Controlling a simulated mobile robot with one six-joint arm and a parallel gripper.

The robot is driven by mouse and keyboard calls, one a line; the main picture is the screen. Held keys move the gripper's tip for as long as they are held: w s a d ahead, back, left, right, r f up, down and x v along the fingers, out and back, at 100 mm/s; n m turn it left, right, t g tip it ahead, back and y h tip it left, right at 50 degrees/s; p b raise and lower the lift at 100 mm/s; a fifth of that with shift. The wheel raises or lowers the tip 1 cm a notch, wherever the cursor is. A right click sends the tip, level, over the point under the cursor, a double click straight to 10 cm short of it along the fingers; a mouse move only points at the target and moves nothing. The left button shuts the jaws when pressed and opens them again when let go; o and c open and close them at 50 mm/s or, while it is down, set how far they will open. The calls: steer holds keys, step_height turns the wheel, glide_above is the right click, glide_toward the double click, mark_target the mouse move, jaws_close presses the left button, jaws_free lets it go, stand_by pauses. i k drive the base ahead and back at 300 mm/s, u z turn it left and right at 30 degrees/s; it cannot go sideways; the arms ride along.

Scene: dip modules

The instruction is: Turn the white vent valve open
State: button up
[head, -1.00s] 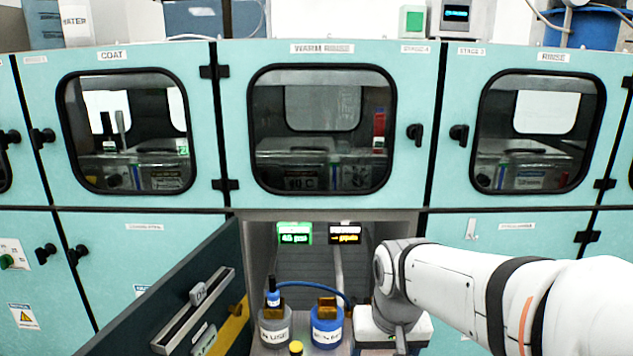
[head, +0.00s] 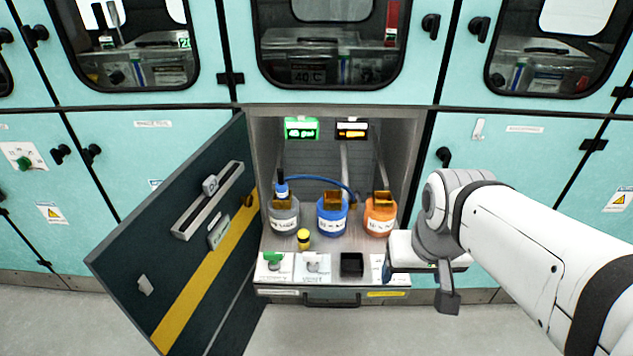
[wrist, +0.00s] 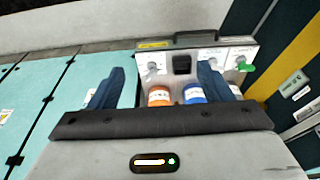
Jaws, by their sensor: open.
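The white vent valve (head: 315,262) sits on the light front panel of the open cabinet's shelf, between a green valve (head: 273,261) and a black square holder (head: 352,264). It also shows in the wrist view (wrist: 213,62), partly beside my right-hand finger. My gripper (wrist: 161,71) is open, with nothing between its two dark blue fingers. In the head view it hangs right of the valve, at the cabinet's right edge, apart from it. The wrist view sees the shelf from above, turned around.
A dark cabinet door (head: 175,240) stands open at left. Behind the panel are grey (head: 284,212), blue (head: 332,216) and orange (head: 380,215) bottles and a small yellow-capped vial (head: 304,239). A handle (head: 332,299) is below the panel. Floor in front is clear.

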mark_target(311, 257)
steer(key=z, duration=0.1)
steer(key=k, duration=0.5)
steer(key=u, duration=1.5)
steer(key=i, duration=0.8)
steer(key=z, duration=1.4)
